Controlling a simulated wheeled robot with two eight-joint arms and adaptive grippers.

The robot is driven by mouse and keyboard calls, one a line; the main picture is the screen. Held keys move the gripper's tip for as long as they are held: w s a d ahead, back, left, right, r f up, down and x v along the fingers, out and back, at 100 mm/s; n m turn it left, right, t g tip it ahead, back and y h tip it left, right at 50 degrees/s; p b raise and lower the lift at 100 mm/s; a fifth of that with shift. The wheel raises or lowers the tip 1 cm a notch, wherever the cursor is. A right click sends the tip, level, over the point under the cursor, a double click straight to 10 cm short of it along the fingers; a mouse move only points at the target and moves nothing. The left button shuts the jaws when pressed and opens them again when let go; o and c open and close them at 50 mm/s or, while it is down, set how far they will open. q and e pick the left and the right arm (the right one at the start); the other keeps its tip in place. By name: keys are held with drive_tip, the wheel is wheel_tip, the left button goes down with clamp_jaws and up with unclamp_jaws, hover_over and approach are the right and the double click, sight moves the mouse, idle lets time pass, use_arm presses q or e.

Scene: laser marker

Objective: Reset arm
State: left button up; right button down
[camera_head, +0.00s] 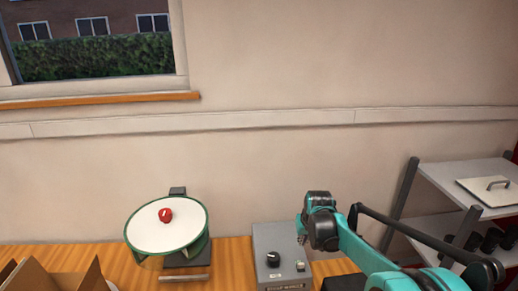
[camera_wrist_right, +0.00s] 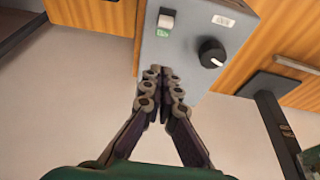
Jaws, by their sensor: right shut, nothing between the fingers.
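My right arm (camera_head: 375,258) comes in from the lower right in the head view. My right gripper (camera_head: 302,238) is beside the upper right of a grey control box. In the right wrist view the gripper (camera_wrist_right: 163,72) shows with its fingers together and nothing between them, in front of the control box face. The grey control box (camera_head: 268,240) has a black knob (camera_head: 273,259) and a small switch. The knob (camera_wrist_right: 212,52) and a white-and-green switch (camera_wrist_right: 165,22) also show in the right wrist view. My left gripper is not in view.
A round white plate with a green rim (camera_head: 150,238) stands on a dark stand, with a red object (camera_head: 165,215) on it. An open cardboard box (camera_head: 45,277) is at lower left. A grey shelf (camera_head: 455,175) with a lidded tray stands at right.

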drive_tip(key=s+f+t+b, duration=0.1)
drive_tip(key=s+f+b, duration=0.1)
drive_tip(key=s, duration=0.7)
drive_tip(key=s+a+f+t+b, duration=0.1)
drive_tip(key=s+b, duration=0.4)
drive_tip(key=s, duration=0.5)
drive_tip(key=s+a+f+t+b, duration=0.1)
drive_tip(key=s+f+b, duration=0.3)
drive_tip(key=s, duration=0.6)
drive_tip(key=shift+s+a, duration=0.15)
drive_tip(key=shift+s, duration=0.05)
